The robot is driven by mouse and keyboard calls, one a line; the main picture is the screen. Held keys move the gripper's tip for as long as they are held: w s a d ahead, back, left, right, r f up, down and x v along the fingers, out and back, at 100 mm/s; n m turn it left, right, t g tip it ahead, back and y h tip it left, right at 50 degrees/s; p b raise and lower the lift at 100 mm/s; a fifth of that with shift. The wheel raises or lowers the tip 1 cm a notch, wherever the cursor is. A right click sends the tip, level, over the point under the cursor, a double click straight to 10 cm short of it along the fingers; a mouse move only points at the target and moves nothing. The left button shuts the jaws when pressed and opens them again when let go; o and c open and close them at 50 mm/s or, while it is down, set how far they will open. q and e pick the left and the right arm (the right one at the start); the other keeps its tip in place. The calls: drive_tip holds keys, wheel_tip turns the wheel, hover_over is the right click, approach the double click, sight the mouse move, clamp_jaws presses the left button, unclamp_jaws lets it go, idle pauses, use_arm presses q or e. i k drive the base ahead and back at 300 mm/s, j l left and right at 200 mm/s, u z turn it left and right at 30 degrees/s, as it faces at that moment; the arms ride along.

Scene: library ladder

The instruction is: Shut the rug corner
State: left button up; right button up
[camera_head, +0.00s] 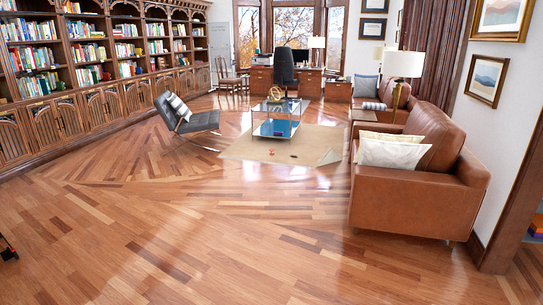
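A beige rug (240,149) lies flat on the wooden floor in the middle of the room. Its near right corner (329,157) is lifted and folded up, showing a paler underside, close to the brown leather sofa. Two small objects, one of them red (271,151), lie on the rug. Neither of my grippers can be made out. A small dark part shows at the left edge, and I cannot tell what it is.
A glass table (276,119) stands on the rug. A black lounge chair (188,118) is to its left. A brown leather sofa (416,204) stands at the right. Bookshelves (100,60) line the left wall. The floor (190,235) in front is clear.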

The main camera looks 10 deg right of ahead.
sight(331, 157)
drive_tip(key=i+l+z, duration=0.25)
drive_tip(key=i, duration=0.3)
drive_tip(key=i+z, duration=0.25)
drive_tip(key=i, duration=0.25)
drive_tip(key=i+z, duration=0.1)
drive_tip(key=i, duration=7.15)
drive_tip(key=i+l+u, duration=0.15)
drive_tip(key=i, duration=0.95)
drive_tip(key=k+j+z, duration=0.15)
drive_tip(key=k+z, duration=0.15)
drive_tip(key=z, duration=0.2)
drive_tip(key=k+z, duration=0.3)
drive_tip(key=z, duration=0.2)
drive_tip(key=k+z, duration=0.3)
drive_tip(key=z, duration=0.2)
drive_tip(key=i+l, duration=0.3)
drive_tip(key=i+z, duration=0.05)
